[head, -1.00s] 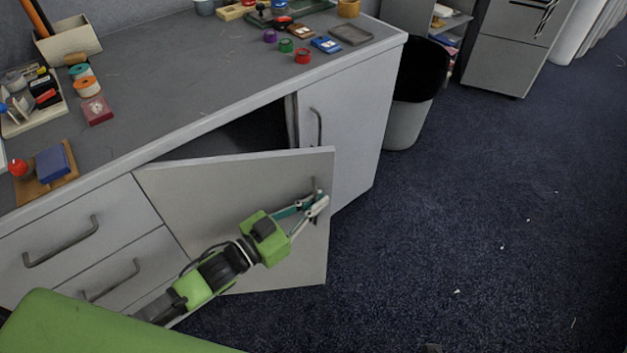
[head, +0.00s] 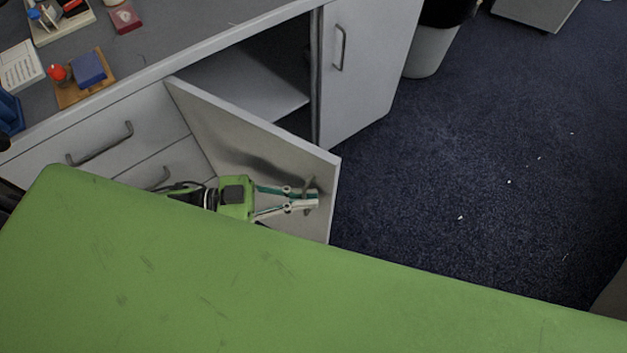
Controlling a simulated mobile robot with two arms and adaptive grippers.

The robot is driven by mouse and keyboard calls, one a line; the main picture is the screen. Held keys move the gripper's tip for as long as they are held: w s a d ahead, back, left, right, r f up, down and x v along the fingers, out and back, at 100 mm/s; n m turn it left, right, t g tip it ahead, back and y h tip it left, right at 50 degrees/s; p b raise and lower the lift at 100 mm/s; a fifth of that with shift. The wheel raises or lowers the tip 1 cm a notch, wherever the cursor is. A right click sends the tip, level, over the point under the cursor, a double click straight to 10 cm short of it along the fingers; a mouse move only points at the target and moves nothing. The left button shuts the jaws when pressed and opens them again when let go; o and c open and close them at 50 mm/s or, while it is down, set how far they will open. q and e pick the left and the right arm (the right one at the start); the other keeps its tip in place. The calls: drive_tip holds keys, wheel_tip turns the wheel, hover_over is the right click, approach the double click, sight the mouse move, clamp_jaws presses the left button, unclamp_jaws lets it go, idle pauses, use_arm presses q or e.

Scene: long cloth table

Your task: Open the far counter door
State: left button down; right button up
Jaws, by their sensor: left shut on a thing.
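The counter has two light grey doors below its top. One door (head: 235,130) is swung open, hinged at its left side, and a shelf (head: 240,85) shows in the dark cabinet behind it. The other door (head: 365,65), further right, is closed, with a metal handle (head: 341,48). My left gripper (head: 309,201) is shut on the handle of the open door, near that door's free edge. The fingers hide most of this handle. My right gripper is not in view.
Drawers with handles (head: 100,146) are left of the open door. A grey bin (head: 428,52) stands beyond the closed door. Small items, including a blue block (head: 88,68), lie on the counter top.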

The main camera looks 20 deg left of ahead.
use_arm(q)
drive_tip(key=shift+s+a+m+g, duration=0.3)
drive_tip(key=shift+s+g, duration=0.2)
drive_tip(key=shift+s, duration=0.35)
drive_tip(key=c, duration=2.5)
unclamp_jaws()
drive_tip(key=shift+c, duration=0.2)
drive_tip(key=v, duration=1.2)
drive_tip(key=shift+f, duration=0.1)
